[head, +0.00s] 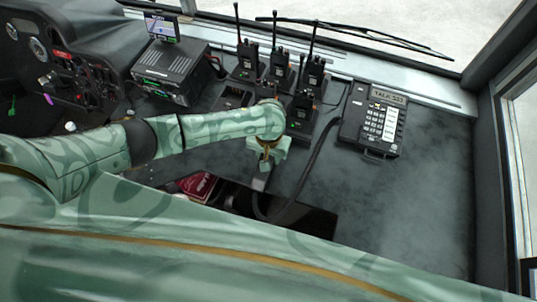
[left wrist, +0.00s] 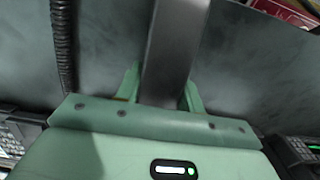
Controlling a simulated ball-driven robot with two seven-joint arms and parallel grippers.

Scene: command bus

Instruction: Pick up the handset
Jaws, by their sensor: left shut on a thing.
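The handset (head: 260,182) is a grey bar hanging below my left gripper (head: 267,160). In the left wrist view the handset (left wrist: 172,50) runs between the two green fingers of my left gripper (left wrist: 160,90), which is shut on it. Its far end is out of that view. The black desk telephone (head: 373,122), marked TALK, with a keypad and pale label strip, lies to the right on the counter. A dark coiled cord (head: 318,150) runs from near the telephone down toward the handset; it also shows in the left wrist view (left wrist: 63,50). My right gripper is not in view.
Several handheld radios (head: 278,68) with antennas stand in chargers behind my left gripper. A black radio unit (head: 171,72) with a small screen (head: 161,27) is at back left. A red item (head: 198,185) lies partly hidden below my arm. The counter (head: 420,210) at right is clear.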

